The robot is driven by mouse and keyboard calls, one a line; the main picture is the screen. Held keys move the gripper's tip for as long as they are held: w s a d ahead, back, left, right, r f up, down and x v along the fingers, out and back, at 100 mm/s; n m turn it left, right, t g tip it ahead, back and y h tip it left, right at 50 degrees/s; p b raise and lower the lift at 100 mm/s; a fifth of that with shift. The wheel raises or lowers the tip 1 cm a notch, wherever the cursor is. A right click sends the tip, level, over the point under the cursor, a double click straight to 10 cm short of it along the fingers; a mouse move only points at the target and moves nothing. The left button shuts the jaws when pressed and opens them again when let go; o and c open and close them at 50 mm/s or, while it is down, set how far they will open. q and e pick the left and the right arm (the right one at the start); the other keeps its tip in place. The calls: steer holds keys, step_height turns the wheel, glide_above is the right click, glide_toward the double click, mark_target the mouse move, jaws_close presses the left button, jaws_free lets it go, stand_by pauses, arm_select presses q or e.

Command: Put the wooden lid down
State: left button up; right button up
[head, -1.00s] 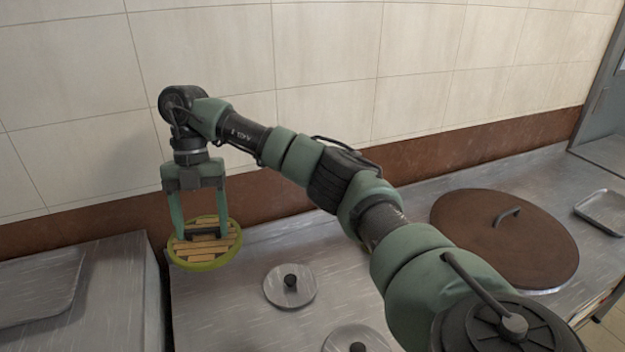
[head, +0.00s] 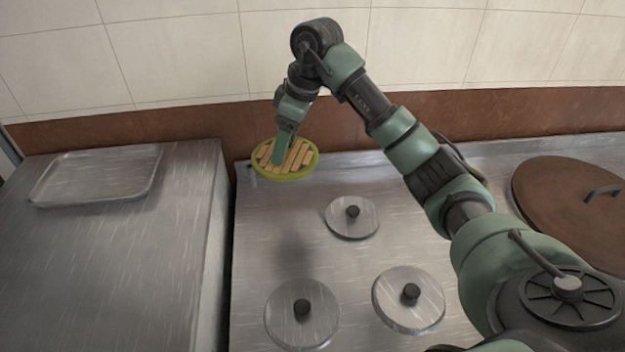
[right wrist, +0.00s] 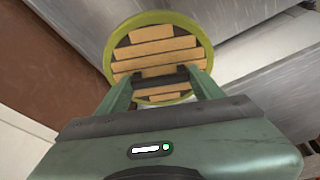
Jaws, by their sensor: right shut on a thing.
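The wooden lid (head: 303,158) is round, with light wooden slats and a yellow-green rim. My right gripper (head: 280,156) is shut on it and holds it above the back left part of the steel counter, near the wall. In the right wrist view the lid (right wrist: 160,42) fills the space beyond the fingers, and my right gripper (right wrist: 160,80) grips a dark bar across its middle. A soft shadow lies on the counter below and in front of the lid. My left gripper is not in view.
Several round metal lids with black knobs, one of them here (head: 352,217), sit on the steel counter (head: 262,235). A large brown lid (head: 565,205) lies at the right. A shallow metal tray (head: 50,192) rests on the left counter (head: 130,270), past a dark gap.

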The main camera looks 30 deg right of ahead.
step_height(320, 180, down, 18)
steer(key=shift+f, duration=0.25)
steer(key=o, duration=1.4)
steer(key=shift+c, duration=0.2)
steer(key=v, duration=1.2)
